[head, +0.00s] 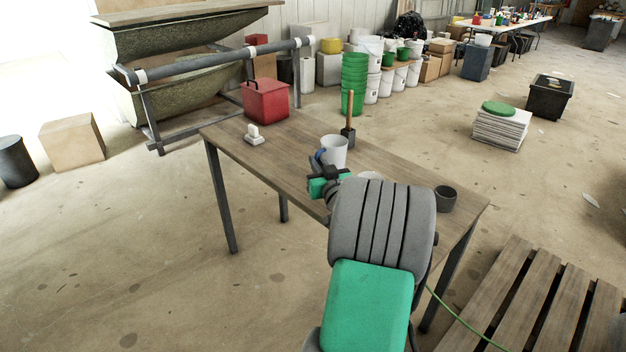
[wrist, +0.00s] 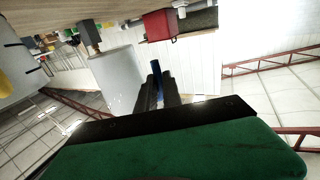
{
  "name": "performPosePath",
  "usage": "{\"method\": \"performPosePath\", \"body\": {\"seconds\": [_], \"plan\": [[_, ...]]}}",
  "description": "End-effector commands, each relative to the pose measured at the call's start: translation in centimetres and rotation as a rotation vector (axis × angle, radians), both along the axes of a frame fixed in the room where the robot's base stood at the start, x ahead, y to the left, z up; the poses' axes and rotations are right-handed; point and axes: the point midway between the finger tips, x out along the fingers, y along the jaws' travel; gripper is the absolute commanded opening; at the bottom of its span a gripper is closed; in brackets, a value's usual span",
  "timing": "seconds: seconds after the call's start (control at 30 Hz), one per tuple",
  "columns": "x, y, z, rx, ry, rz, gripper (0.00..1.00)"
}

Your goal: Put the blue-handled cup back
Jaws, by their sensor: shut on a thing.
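The white cup (head: 334,150) with a blue handle (head: 319,157) is over the middle of the wooden table (head: 290,155). My gripper (head: 323,172) is at its handle side. In the wrist view my gripper's dark fingers (wrist: 160,92) are shut on the blue handle (wrist: 156,68), with the white cup body (wrist: 118,80) just left of them. I cannot tell whether the cup's base touches the table. A pale round thing (head: 370,175) on the table is partly hidden by my arm.
A dark holder with a wooden-handled tool (head: 348,130) stands close behind the cup. A dark grey cup (head: 446,198) stands near the table's right end. A white object (head: 254,136) and a red box (head: 266,102) are at the left end. A pallet (head: 530,300) lies at right.

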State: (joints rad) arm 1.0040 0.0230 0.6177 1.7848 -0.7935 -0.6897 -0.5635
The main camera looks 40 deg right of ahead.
Motion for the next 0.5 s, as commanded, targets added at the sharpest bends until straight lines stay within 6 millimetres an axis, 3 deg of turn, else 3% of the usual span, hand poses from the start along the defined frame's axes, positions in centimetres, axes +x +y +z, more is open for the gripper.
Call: {"method": "performPosePath", "body": {"seconds": [0.03,0.2,0.37,0.5], "plan": [[0.9,-0.2,-1.8,0.007,0.004,0.002,0.0],[3.1,-1.1,-4.5,0.003,0.003,-0.001,0.0],[4.2,-1.3,-5.9,0.003,0.003,-0.001,0.0],[4.0,-1.4,-8.4,0.004,0.002,-0.002,0.0]]}}
